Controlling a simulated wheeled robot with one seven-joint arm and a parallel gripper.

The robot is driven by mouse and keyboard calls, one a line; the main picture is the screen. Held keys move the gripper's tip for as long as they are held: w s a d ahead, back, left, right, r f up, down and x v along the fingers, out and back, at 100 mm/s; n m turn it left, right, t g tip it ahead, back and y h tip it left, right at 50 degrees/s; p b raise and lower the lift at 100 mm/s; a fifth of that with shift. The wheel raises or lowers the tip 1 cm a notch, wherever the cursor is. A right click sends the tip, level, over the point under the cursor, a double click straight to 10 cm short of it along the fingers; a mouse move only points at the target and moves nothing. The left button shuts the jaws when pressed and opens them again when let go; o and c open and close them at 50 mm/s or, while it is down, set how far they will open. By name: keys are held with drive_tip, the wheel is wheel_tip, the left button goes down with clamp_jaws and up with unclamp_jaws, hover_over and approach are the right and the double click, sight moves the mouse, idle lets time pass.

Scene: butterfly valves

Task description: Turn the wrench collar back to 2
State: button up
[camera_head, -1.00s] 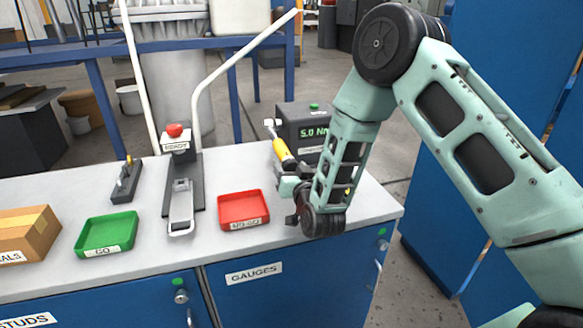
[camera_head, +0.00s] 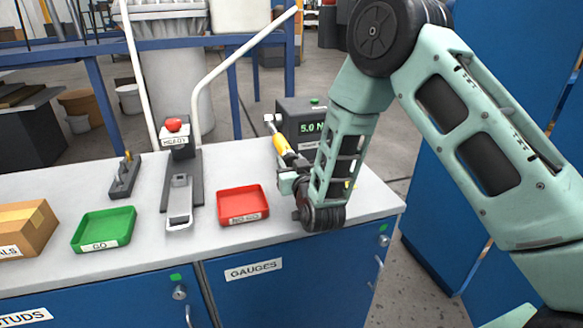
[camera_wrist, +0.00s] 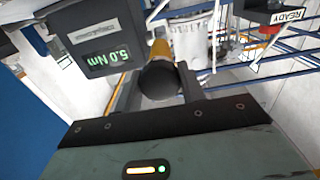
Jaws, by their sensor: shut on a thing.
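A torque wrench (camera_head: 283,147) with a yellow grip and a metal head stands out from my gripper at the right of the bench. My gripper (camera_head: 291,176) is shut on it. In the wrist view, the wrench's dark round end (camera_wrist: 158,80) sits between the fingers of my gripper (camera_wrist: 163,88), with yellow behind it. The collar's scale and number cannot be read. A dark tester box (camera_head: 300,120) behind the wrench has a green display that reads 5.0 Nm in the wrist view (camera_wrist: 105,55). My arm hides part of the box.
A red tray (camera_head: 262,216) and a green tray (camera_head: 78,240) lie on the bench left of my gripper. A clamp stand (camera_head: 196,180) with a red button (camera_head: 173,125) stands between them. A cardboard box (camera_head: 38,228) is at far left.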

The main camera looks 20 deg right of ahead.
drive_tip(key=n+b, duration=0.2)
drive_tip(key=n, duration=0.2)
drive_tip(key=shift+f+b, duration=0.2)
drive_tip(key=shift+b, duration=0.2)
drive_tip(key=n+b, duration=0.1)
drive_tip(key=n, duration=0.2)
drive_tip(key=shift+n+h, duration=0.3)
drive_tip(key=shift+n, duration=0.1)
drive_tip(key=n+b, duration=0.1)
drive_tip(key=n, duration=0.8)
drive_tip(key=shift+r, duration=0.1)
drive_tip(key=n+p, duration=0.1)
drive_tip(key=n, duration=0.3)
drive_tip(key=shift+n+t, duration=0.3)
drive_tip(key=shift+t, duration=0.1)
drive_tip(key=n+p, duration=0.1)
drive_tip(key=n, duration=0.2)
drive_tip(key=shift+s+n, duration=0.1)
drive_tip(key=shift+n, duration=0.2)
drive_tip(key=n+p, duration=0.1)
drive_tip(key=n, duration=0.2)
drive_tip(key=shift+n, duration=0.4)
drive_tip(key=n, duration=0.4)
drive_tip(key=shift+n, duration=0.4)
